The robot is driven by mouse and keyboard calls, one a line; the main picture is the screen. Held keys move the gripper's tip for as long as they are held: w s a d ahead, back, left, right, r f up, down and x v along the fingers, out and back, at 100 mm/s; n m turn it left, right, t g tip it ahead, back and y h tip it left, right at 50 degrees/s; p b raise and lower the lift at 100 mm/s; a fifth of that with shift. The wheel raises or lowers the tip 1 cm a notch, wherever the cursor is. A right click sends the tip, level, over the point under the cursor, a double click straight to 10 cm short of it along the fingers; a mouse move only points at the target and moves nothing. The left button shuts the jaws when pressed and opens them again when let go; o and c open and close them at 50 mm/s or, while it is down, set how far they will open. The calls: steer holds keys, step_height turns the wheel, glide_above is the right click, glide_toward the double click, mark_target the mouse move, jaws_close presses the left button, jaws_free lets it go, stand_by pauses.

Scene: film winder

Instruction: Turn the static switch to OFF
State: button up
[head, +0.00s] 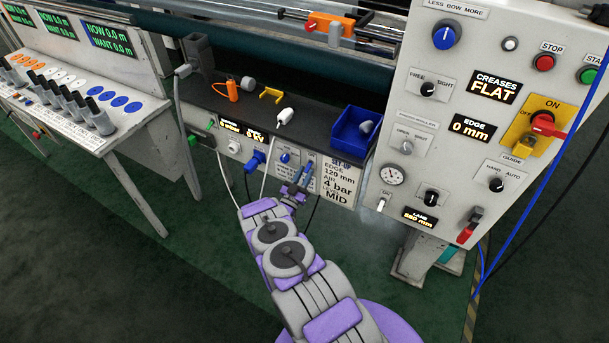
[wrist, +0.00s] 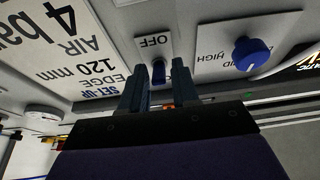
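The static switch is a small dark blue lever (wrist: 158,72) on a white plate marked OFF (wrist: 155,42), seen upside down in the wrist view. Its lever points towards my gripper, away from the OFF word. My gripper (wrist: 160,82) is open, with one finger on each side of the lever. Small gaps seem to show between the lever and the fingers; contact cannot be told for sure. In the head view my gripper (head: 304,174) is at the front panel below the black shelf, and it covers most of the switch.
A blue knob (wrist: 250,53) marked HIGH is beside the switch. The SET UP sign (head: 342,178) is on its other side. A blue plug (head: 256,160) and cables hang to the left. The tall control panel (head: 460,150) stands to the right. A blue bin (head: 352,130) sits on the shelf.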

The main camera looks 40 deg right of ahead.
steer(key=shift+o, duration=1)
steer(key=b+v, duration=0.1)
steer(key=v, duration=1.1)
steer(key=shift+w, duration=0.1)
